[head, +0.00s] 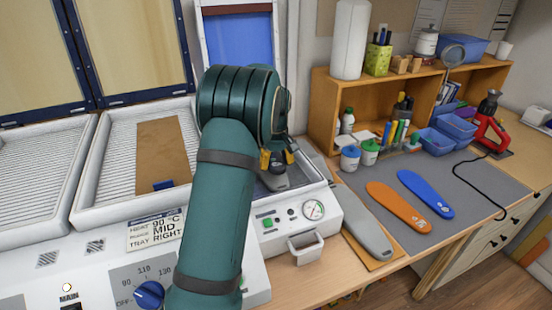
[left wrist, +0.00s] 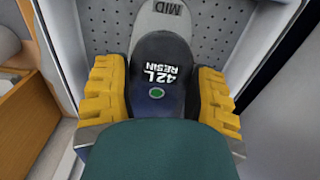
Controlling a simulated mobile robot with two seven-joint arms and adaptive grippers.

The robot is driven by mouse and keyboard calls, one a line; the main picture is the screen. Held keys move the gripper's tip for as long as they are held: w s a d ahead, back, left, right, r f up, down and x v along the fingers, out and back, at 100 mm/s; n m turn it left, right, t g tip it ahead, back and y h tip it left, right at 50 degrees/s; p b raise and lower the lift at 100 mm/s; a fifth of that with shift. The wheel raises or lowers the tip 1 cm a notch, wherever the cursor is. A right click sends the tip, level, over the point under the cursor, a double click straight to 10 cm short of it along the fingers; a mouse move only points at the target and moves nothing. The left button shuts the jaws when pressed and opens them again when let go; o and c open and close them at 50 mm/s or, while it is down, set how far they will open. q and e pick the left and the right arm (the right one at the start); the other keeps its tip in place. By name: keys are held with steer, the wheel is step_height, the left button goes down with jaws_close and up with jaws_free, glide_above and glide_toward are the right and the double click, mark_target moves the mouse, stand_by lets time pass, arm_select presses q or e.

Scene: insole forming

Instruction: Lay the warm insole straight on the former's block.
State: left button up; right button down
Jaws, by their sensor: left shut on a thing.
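The dark insole (left wrist: 160,65), marked "42L RESIN" with a green dot, is between the yellow fingers of my left gripper (left wrist: 160,100), which is shut on it. The former's grey block (left wrist: 160,20), marked "MID", shows past the insole's rounded end. The insole covers much of the block and looks roughly lined up with it; I cannot tell whether they touch. In the head view my left gripper (head: 277,160) is over the former (head: 285,222), with the block's grey end (head: 273,183) below it. The arm hides much there. My right gripper is not in view.
The heater (head: 115,235) with open lids stands at left, a brown sheet (head: 162,150) in its tray. Right of the former lie a grey foot-shaped piece (head: 365,225) on a board, an orange insole (head: 398,206) and a blue insole (head: 426,193). A wooden shelf (head: 322,115) stands behind.

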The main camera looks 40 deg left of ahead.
arm_select(q)
steer(key=shift+f, duration=0.7)
steer(key=shift+f+b, duration=0.45)
steer(key=shift+f, duration=0.15)
stand_by(0.5)
steer(key=o, duration=1.1)
step_height(320, 180, up, 12)
